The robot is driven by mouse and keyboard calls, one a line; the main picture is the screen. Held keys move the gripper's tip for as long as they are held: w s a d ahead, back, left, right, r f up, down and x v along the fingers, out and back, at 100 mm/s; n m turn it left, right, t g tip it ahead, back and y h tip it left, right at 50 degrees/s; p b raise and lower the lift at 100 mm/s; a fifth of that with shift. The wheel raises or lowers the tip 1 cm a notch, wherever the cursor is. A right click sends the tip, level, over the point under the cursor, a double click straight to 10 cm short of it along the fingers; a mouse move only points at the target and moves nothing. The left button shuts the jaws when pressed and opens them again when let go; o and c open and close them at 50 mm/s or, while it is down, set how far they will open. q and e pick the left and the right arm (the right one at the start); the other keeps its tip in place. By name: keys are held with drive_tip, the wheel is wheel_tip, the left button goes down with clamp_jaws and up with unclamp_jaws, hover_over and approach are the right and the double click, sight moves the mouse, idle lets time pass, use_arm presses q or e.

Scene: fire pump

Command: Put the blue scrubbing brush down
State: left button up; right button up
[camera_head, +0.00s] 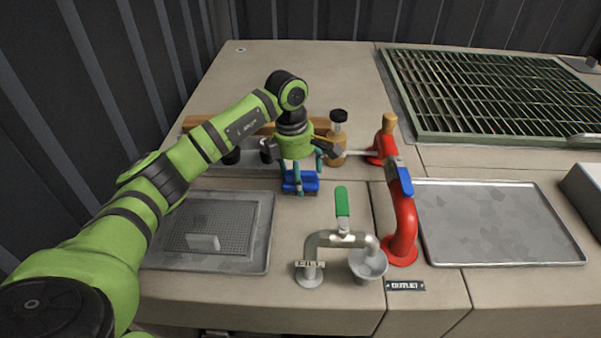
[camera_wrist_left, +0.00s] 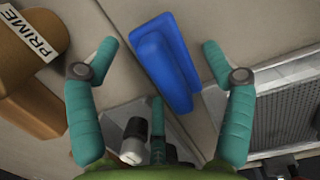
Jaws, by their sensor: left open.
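The blue scrubbing brush (camera_head: 300,182) rests on the beige counter between the perforated tray and the fill pipe, just below my left gripper (camera_head: 302,172). In the left wrist view the blue brush (camera_wrist_left: 165,60) lies between the two spread teal fingers of my left gripper (camera_wrist_left: 158,55), with a gap to each finger. My left gripper is open and holds nothing. The brush's underside is hidden. My right gripper is in neither view.
A perforated metal tray (camera_head: 262,240) lies left of the brush. A fill pipe with a green handle (camera_head: 341,202) and a red outlet pipe (camera_head: 403,225) stand to the right. A bottle (camera_head: 338,128) and a wooden rail (camera_head: 205,122) are behind. A flat tray (camera_head: 500,225) lies far right.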

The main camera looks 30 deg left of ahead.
use_arm(q)
wheel_tip(320, 180, up, 12)
drive_tip(key=a+b, duration=0.1)
drive_tip(key=shift+s+a+r, duration=0.15)
drive_tip(key=shift+s, duration=0.15)
idle(0.4)
